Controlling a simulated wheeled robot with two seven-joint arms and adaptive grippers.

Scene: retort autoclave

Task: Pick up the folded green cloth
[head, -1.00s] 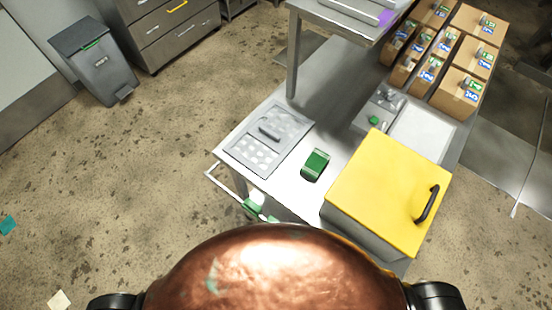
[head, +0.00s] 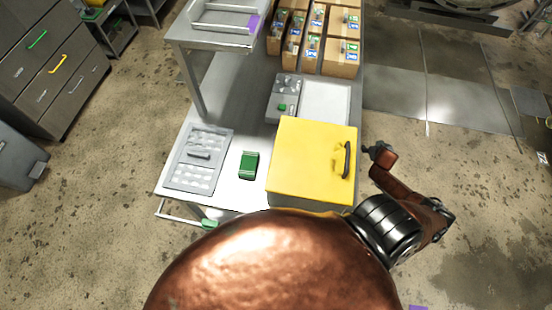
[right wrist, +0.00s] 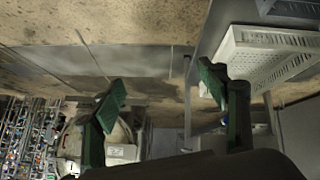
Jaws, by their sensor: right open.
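The folded green cloth (head: 248,165) lies flat on the metal table (head: 225,200), between a grey lidded tray and a yellow-topped box. Nothing holds or touches it. My right arm reaches up beside the box's right side in the head view, with its far end apart from the cloth. In the right wrist view my right gripper (right wrist: 162,90) is open and empty, its two green-padded fingers spread wide. The cloth cannot be made out there. My left gripper is not in view.
The yellow-topped box (head: 305,155) with a black handle stands just right of the cloth. The grey lidded tray (head: 200,160) lies to its left. Cardboard boxes (head: 342,57) and a raised shelf (head: 215,30) are farther back. A white perforated tray (right wrist: 265,55) shows in the right wrist view.

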